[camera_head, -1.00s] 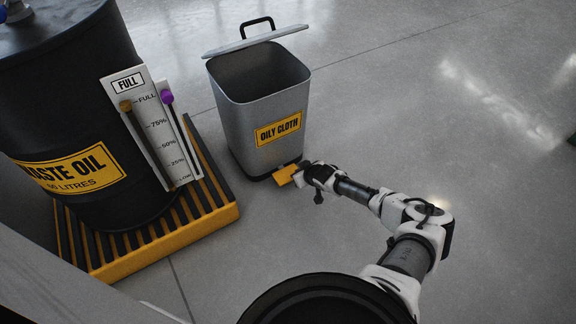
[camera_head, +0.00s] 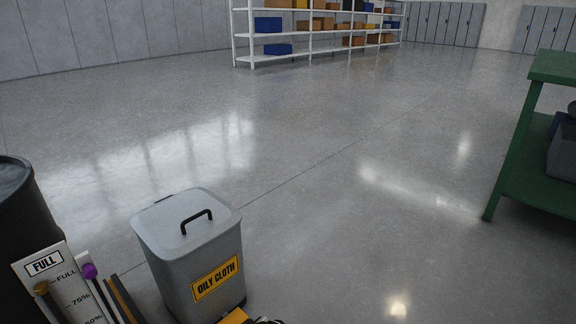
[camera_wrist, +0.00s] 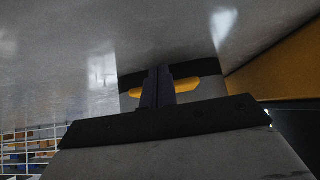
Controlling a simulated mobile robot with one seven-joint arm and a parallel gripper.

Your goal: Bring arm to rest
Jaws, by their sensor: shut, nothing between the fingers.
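My gripper (camera_wrist: 158,84) shows in the wrist view with its two dark fingers together and nothing between them. A yellow piece, which looks like the bin's pedal (camera_wrist: 184,91), shows behind the fingers; I cannot tell whether they touch it. In the head view only a small dark and white bit of my arm shows at the bottom edge, beside the yellow pedal (camera_head: 236,316). The grey bin (camera_head: 198,262) labelled OILY CLOTH stands upright with its lid (camera_head: 187,218) down. The rest of my arm is out of the head view.
A black drum (camera_head: 22,215) and a FULL gauge board (camera_head: 62,285) stand left of the bin. A green workbench (camera_head: 540,185) is at the right. White shelving (camera_head: 312,33) with boxes stands far back. The floor between is clear.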

